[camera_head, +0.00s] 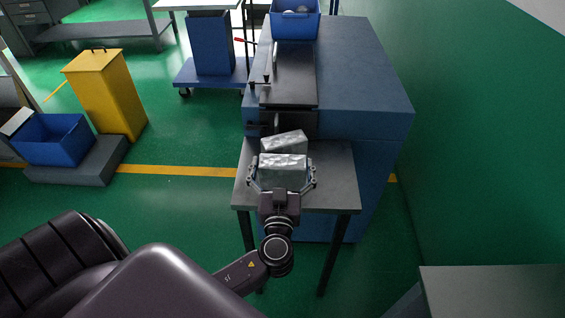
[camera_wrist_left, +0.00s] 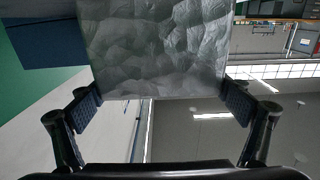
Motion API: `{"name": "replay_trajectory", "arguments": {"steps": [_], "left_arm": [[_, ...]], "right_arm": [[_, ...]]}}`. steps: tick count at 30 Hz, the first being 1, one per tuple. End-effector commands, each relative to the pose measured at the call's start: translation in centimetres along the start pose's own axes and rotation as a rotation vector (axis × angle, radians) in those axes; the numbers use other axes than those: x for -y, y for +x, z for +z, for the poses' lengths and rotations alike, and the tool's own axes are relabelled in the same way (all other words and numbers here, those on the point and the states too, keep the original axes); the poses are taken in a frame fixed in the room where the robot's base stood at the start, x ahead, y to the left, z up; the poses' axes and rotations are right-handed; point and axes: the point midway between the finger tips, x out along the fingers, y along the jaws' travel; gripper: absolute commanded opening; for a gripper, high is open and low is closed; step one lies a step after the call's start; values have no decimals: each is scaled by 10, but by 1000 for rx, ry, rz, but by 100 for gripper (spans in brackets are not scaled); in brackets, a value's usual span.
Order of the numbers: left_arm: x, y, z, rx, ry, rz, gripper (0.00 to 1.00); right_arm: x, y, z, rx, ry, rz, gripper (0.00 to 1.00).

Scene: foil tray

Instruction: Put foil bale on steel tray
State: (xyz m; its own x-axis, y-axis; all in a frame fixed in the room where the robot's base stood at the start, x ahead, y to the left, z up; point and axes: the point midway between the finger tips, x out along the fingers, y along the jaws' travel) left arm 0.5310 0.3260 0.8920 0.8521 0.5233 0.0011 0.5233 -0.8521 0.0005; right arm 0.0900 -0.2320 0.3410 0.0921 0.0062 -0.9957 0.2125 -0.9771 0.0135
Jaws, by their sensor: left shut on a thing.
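My left gripper (camera_head: 283,180) is shut on a silvery, crumpled foil bale (camera_head: 283,166), with one finger on each side of it. In the left wrist view the bale (camera_wrist_left: 155,50) fills the upper middle, between the finger pads of the gripper (camera_wrist_left: 162,105). A second foil bale (camera_head: 285,142) lies tilted just behind the held one, over the grey table (camera_head: 335,180) in front of the blue machine. I cannot tell whether the held bale touches the table. No separate steel tray can be made out for sure. My right gripper is not in view.
The blue machine (camera_head: 365,85) stands right behind the table, with a blue bin (camera_head: 295,25) on top. A grey surface (camera_head: 495,290) is at the lower right. A yellow bin (camera_head: 105,95) and a blue crate (camera_head: 52,140) stand at the left. Green floor between is clear.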

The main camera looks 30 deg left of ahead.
Motion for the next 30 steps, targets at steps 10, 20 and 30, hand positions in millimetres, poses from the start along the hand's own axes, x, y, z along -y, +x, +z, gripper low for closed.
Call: {"name": "replay_trajectory", "arguments": {"steps": [10,20,30], "left_arm": [[0,0,2,0,-1,0,100],[0,0,-2,0,1,0,100],[0,-64,4,4,-4,0,100]], "right_arm": [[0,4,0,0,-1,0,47],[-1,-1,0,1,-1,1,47],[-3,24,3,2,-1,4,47]]}}
